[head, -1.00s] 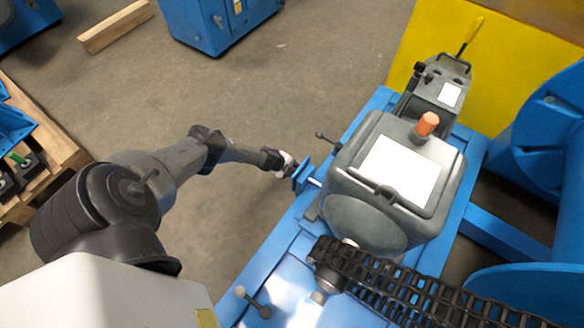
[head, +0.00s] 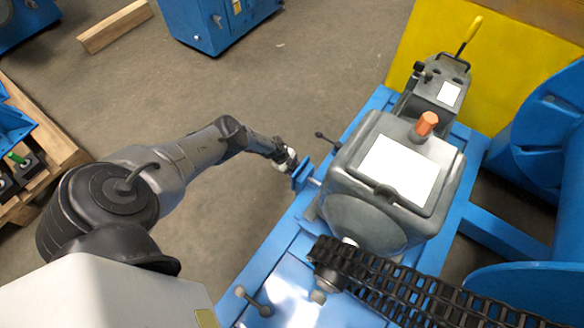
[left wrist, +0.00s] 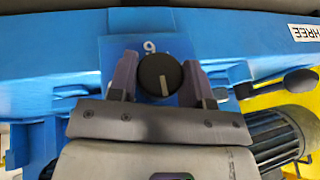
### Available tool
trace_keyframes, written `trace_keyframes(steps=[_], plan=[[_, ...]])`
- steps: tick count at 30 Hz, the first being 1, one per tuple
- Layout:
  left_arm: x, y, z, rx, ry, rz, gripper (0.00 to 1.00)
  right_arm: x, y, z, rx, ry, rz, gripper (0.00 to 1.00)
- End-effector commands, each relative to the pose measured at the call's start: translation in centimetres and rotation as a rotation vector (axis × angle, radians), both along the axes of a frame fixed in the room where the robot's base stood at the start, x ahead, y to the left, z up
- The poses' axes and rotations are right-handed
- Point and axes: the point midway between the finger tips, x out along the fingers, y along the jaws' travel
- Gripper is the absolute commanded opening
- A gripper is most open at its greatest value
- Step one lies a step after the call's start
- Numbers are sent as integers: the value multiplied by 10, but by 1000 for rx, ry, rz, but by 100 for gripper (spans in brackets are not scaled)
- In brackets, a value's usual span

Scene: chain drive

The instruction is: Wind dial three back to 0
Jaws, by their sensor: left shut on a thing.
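Dial three is a black round knob (left wrist: 158,75) with a white pointer line, on a small blue plate (left wrist: 125,46) in the left wrist view. The pointer line points down in that picture. A white digit stands above the knob; I cannot tell whether it is a 6 or a 9. My left gripper (left wrist: 160,83) has a finger on each side of the knob and is shut on it. In the head view my left gripper (head: 288,162) is at the blue plate (head: 302,174) beside the grey housing; the knob is hidden there. My right gripper is not in view.
A white label ending in "HREE" (left wrist: 304,32) sits upside down at the right. A lever with a dark knob (left wrist: 300,82) is close right of the gripper. The grey housing (head: 370,220) and black chain (head: 400,288) are beside the plate. Open floor lies left.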

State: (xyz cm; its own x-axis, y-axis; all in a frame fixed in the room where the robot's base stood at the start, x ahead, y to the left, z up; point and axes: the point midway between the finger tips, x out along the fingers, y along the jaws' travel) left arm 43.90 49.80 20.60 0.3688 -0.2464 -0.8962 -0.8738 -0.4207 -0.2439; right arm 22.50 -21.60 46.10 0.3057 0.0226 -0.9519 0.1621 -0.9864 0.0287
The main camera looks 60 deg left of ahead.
Motion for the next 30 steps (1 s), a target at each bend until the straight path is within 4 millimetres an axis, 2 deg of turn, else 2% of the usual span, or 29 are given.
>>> trace_keyframes(steps=[2,3,10,20,23,30], plan=[[0,0,0,0,0,1,22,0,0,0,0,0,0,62],[0,0,0,0,0,0,47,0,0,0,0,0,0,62],[0,0,0,0,0,0,69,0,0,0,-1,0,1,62],[-1,1,4,0,-1,0,71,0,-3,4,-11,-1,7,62],[-4,3,13,0,0,0,71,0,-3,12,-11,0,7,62],[-18,13,50,1,1,1,71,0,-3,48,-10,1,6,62]])
